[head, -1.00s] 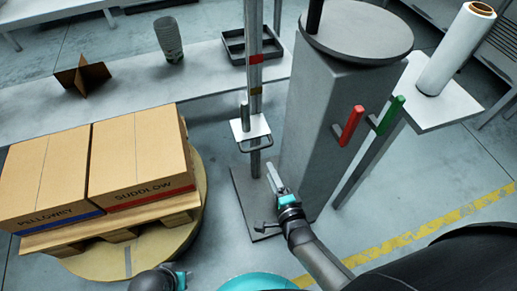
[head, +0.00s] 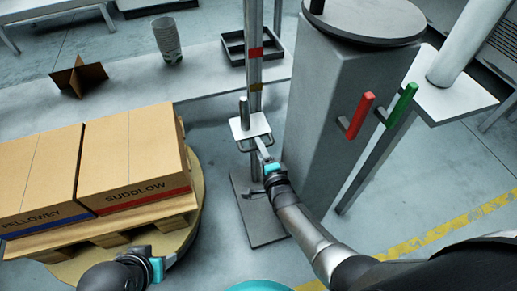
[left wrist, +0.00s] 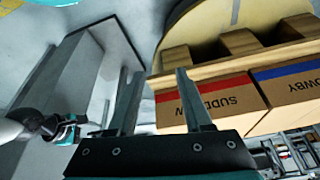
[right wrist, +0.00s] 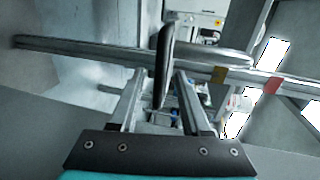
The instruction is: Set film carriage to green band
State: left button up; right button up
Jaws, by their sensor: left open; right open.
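The film carriage (head: 241,128), a pale plate with an upright peg and a dark loop handle (head: 256,143), sits on the upright mast (head: 255,20). The mast shows a red band (head: 255,53) and an ochre band (head: 255,87) above the carriage; I see no green band. My right gripper (head: 263,150) is open at the carriage's front, by the handle. In the right wrist view the dark handle (right wrist: 165,60) stands between the open fingers, apparently not gripped. My left gripper (left wrist: 155,78) is open and empty near the boxes and pallet.
Two cartons (head: 130,160) stand on a pallet (head: 150,215) at left. A grey column (head: 325,110) with red (head: 360,113) and green (head: 402,103) handles stands right of the mast. A bench (head: 120,100) with a tray and cups runs behind. A film roll (head: 465,45) is at right.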

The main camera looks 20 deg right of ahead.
pick_arm(q)
jog(key=shift+r+b, duration=0.3)
jog(key=shift+r, duration=0.65)
pick_arm(e)
jog(key=shift+x, duration=0.8)
jog(key=shift+c, duration=0.4)
grip_shut()
